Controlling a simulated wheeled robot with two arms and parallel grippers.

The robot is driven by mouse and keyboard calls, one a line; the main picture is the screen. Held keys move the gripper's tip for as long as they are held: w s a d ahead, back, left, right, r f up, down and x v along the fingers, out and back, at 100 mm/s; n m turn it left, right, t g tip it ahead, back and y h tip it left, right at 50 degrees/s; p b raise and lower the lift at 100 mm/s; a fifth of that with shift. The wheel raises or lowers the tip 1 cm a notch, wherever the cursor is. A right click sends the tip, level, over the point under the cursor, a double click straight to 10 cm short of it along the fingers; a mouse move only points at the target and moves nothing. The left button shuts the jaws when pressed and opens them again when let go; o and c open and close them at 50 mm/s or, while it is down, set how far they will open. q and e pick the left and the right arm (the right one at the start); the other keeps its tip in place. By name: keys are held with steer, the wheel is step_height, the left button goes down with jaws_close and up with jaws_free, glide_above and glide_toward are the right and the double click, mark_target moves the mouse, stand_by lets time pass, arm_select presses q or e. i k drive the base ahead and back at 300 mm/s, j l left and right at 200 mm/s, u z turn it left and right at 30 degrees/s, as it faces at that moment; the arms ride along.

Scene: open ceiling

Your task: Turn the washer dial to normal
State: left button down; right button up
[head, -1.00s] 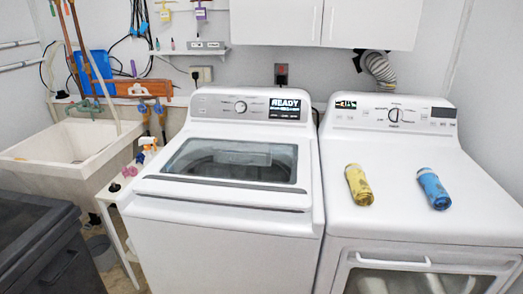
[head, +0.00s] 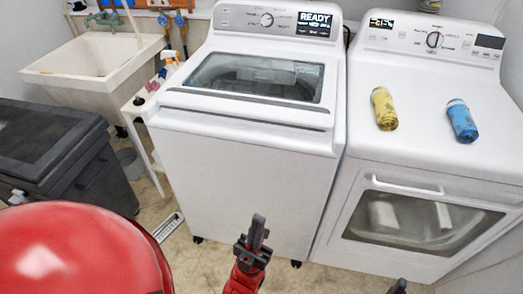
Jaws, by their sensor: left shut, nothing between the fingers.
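The washer (head: 245,150) is the white top-loading machine in the middle of the head view, with its glass lid shut. Its dial (head: 267,19) is a round silver knob on the back panel, left of a display (head: 314,24) that reads READY. The dial's markings are too small to read. My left gripper (head: 258,228) is low in front of the washer, pointing up, shut and empty, well below and apart from the dial. Only a dark tip of what seems to be my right gripper (head: 398,287) shows at the bottom edge; its jaws cannot be made out.
A white dryer (head: 440,150) with its own dial stands right of the washer. A yellow bottle (head: 384,108) and a blue bottle (head: 462,121) lie on it. A sink (head: 95,55), narrow white shelf (head: 140,105) and dark bin (head: 55,150) stand left. Bare floor (head: 205,255) shows in front.

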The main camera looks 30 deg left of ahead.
mark_target(267, 20)
steer(key=i+j+u, duration=0.35)
steer(key=j+u, duration=0.15)
steer(key=j, duration=0.2)
steer(key=i+j+u, duration=0.25)
steer(key=k+j, duration=0.05)
